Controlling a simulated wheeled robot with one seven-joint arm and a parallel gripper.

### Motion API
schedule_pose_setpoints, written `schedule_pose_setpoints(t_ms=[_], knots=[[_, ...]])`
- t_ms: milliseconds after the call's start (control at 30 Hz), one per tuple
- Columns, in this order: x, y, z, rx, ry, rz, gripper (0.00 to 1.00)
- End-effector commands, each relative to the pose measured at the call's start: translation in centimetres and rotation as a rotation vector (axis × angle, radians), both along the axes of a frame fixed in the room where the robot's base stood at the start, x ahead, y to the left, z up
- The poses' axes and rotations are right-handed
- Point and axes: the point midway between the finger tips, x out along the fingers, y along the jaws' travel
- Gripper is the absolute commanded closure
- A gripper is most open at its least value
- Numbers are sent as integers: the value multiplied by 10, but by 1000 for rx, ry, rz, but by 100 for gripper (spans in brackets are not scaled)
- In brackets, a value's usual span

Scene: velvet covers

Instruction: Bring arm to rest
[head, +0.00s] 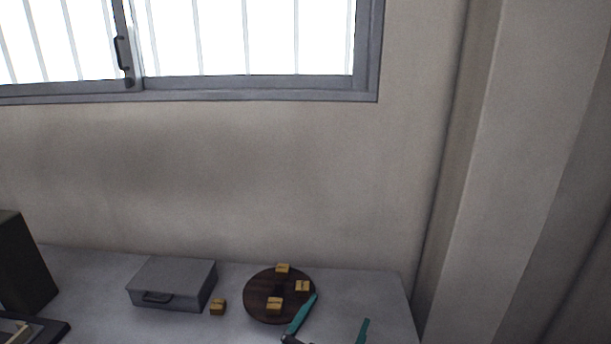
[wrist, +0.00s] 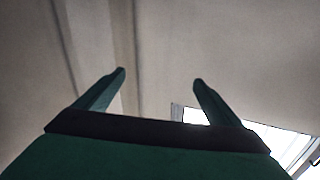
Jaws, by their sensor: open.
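My gripper (head: 338,311) shows at the bottom of the head view, its two teal fingers spread apart with nothing between them. Its left finger overlaps the lower right edge of a dark round board (head: 256,308) in the picture; I cannot tell the height between them. In the wrist view, my gripper (wrist: 159,77) is open and empty, with the wall and part of the window beyond it. The rest of my arm is mostly below the head view.
Several small yellow blocks, one of them at the front (head: 274,306), sit on the round board. Another yellow block (head: 217,307) lies beside a grey case (head: 172,283) on the grey table (head: 371,286). A dark box (head: 22,262) stands far left. The wall (head: 250,180) rises behind.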

Motion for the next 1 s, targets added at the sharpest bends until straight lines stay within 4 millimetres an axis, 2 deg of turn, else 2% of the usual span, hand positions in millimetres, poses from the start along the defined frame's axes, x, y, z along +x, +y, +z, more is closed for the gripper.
schedule_pose_setpoints(t_ms=[267,467,767,1000], knots=[[-25,-4,-45,-244,57,167,12],[-60,-1,-90,-352,114,290,12],[-138,8,-158,-401,202,455,12],[-216,21,-198,-351,252,540,12]])
